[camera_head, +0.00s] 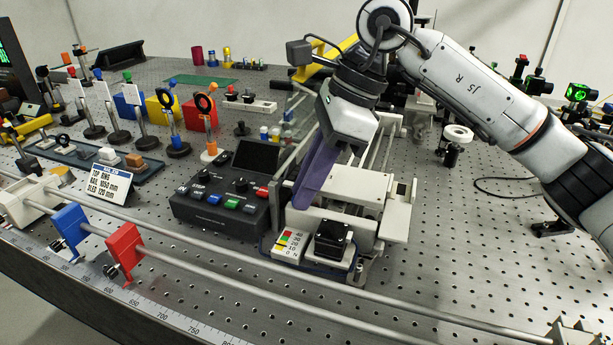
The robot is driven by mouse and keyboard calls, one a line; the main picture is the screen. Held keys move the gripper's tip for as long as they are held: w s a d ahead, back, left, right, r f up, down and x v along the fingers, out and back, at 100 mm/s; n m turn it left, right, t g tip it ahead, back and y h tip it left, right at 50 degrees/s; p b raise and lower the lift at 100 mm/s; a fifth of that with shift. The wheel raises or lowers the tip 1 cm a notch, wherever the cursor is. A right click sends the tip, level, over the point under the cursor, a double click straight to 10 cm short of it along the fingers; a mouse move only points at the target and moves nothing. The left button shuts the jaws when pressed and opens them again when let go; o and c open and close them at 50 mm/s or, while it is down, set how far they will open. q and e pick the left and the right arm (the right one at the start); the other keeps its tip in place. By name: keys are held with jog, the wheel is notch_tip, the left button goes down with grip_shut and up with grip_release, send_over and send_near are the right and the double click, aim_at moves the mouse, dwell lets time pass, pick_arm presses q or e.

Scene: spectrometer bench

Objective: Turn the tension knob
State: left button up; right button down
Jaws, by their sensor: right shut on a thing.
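My right gripper (306,196) reaches down from the upper right, its purple fingers over the left part of a white fixture (397,212) with metal rods. The fingers are shut on a small part of this fixture, apparently the tension knob, which they hide almost wholly. A black square block (333,240) with a dark top sits at the front of the fixture. A small card with coloured scale marks (290,244) is beside it. My left gripper is not in view.
A black control box (222,207) with coloured buttons stands close left of the fingers. Long rails (260,271) with blue (70,226) and red (124,250) clamps cross the front. Optics on posts (207,122) stand behind left. The perforated bench (470,245) is mostly clear at right.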

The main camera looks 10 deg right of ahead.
jog(key=shift+n, duration=0.6)
jog(key=shift+w+n+g+p, duration=0.1)
jog(key=shift+n+g+p, duration=0.2)
jog(key=shift+n+p, duration=0.1)
